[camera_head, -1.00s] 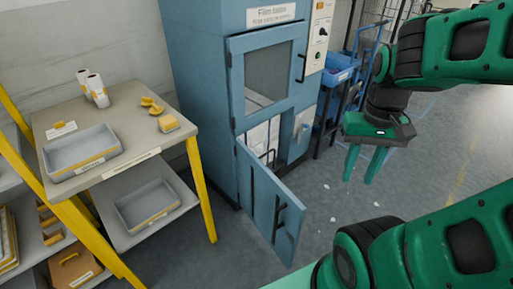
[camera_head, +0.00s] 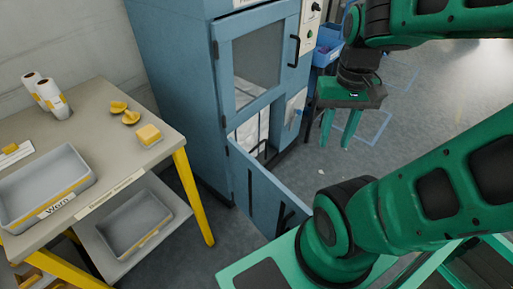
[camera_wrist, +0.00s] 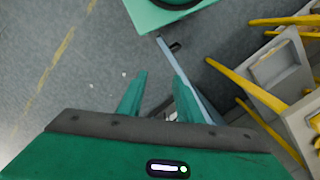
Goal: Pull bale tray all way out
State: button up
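The blue baler cabinet (camera_head: 170,90) stands at the centre of the head view. Its lower door (camera_head: 262,190) is swung open toward me; the door's edge also shows in the wrist view (camera_wrist: 197,92). Inside the lower opening, a whitish bale (camera_head: 248,133) and a black bar like a handle (camera_head: 262,152) show. The bale tray itself is mostly hidden behind the door. My gripper (camera_head: 336,138) is open and empty, fingers pointing down, right of the opening and apart from it.
A table (camera_head: 150,155) with yellow legs, a grey tray (camera_head: 45,185), white rolls (camera_head: 52,98) and yellow pieces stands at left. A lower shelf tray (camera_head: 132,225) sits beneath. Blue bins (camera_head: 325,55) stand behind right. Floor at right is clear.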

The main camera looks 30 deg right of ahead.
jog(key=w+d+f+m+t, duration=0.1)
jog(key=w+d, duration=0.3)
jog(key=w, duration=0.5)
jog(key=w+d+f+m, duration=0.1)
jog(key=w+d, duration=0.2)
jog(key=w, duration=0.6)
jog(key=m+t+y, duration=0.2)
jog(key=m+t, duration=0.4)
send_over(256, 147)
jog(key=s+d, duration=0.3)
jog(key=s, duration=0.4)
notch_tip(256, 147, down, 51)
jog(key=x, duration=1)
jog(key=shift+a+f, duration=0.1)
jog(key=shift+a, duration=0.25)
jog(key=shift+w, duration=0.1)
